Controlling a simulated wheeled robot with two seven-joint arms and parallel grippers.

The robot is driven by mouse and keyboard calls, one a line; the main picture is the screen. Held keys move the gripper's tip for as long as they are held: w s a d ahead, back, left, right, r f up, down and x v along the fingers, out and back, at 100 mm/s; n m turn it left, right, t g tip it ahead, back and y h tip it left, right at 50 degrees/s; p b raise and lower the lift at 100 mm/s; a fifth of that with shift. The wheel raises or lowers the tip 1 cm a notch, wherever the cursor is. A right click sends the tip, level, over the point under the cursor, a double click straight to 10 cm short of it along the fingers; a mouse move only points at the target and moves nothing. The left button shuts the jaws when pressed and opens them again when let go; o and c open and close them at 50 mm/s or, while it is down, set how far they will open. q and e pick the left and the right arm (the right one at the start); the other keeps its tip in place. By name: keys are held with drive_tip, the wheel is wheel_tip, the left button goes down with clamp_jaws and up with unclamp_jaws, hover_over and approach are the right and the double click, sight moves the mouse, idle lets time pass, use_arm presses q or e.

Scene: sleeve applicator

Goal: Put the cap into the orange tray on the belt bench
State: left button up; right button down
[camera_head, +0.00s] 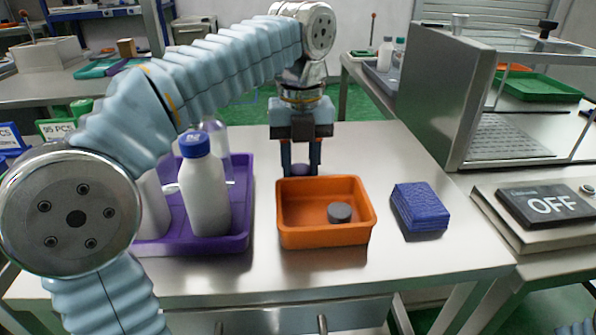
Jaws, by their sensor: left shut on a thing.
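The orange tray (322,239) stands on the steel bench, right of centre. A dark grey round cap (340,212) lies inside it, towards its right side. My left gripper (300,166) points down just behind the tray's back rim. My right gripper is not in view.
A purple tray (246,208) with a blue-capped white bottle (205,190) and other bottles stands left of the orange tray. A folded blue cloth (419,205) lies to the right. A steel-sided machine (440,95) stands at the back right. Bare bench surrounds the cloth.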

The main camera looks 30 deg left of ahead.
use_arm(q)
drive_tip(key=shift+f, duration=1.2)
drive_tip(key=shift+f, duration=0.15)
drive_tip(key=o, duration=1)
